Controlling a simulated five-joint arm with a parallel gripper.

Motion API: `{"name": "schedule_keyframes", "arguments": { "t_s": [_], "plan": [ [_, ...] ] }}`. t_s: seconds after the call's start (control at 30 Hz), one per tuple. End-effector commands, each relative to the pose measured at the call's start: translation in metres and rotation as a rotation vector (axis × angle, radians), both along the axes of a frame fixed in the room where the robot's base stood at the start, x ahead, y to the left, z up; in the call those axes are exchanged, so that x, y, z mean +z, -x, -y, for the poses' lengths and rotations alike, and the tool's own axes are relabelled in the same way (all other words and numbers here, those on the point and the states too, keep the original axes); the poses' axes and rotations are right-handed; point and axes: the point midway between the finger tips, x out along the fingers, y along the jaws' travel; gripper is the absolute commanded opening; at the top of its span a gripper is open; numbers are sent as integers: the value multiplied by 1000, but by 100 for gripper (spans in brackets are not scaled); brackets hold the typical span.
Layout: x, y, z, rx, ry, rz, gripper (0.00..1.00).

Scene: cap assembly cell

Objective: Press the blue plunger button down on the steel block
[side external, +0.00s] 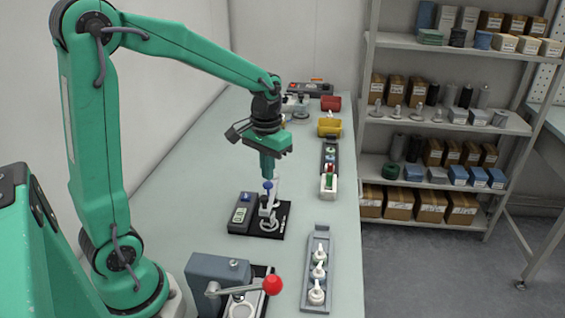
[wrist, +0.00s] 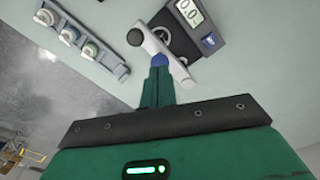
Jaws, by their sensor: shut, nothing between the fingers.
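The blue plunger button (side external: 268,185) stands up on the steel block (side external: 270,203), which sits on a dark base beside a digital readout. In the wrist view the blue button (wrist: 159,60) shows just beyond the fingertips, on the light steel bar (wrist: 180,74). My gripper (side external: 267,177) points down with its green fingers together and empty. Its tips are right above the button in the side view; I cannot tell whether they touch it. In the wrist view the closed fingers (wrist: 157,72) partly cover the bar near the button.
The readout unit (side external: 241,214) stands left of the block. A grey tray with several white parts (side external: 318,238) lies nearer the camera on the right. A grey press with a red ball handle (side external: 272,284) stands in front. Another parts tray (side external: 328,150) and coloured bins lie farther back.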

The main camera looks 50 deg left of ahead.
Motion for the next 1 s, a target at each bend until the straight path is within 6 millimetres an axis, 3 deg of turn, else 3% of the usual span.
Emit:
{"name": "schedule_keyframes", "arguments": {
  "t_s": [0.57, 1.0],
  "plan": [
    [-1, 0, 0, 0, 0, 0, 0],
    [-14, 0, 0, 0, 0, -1, 0]
  ]
}}
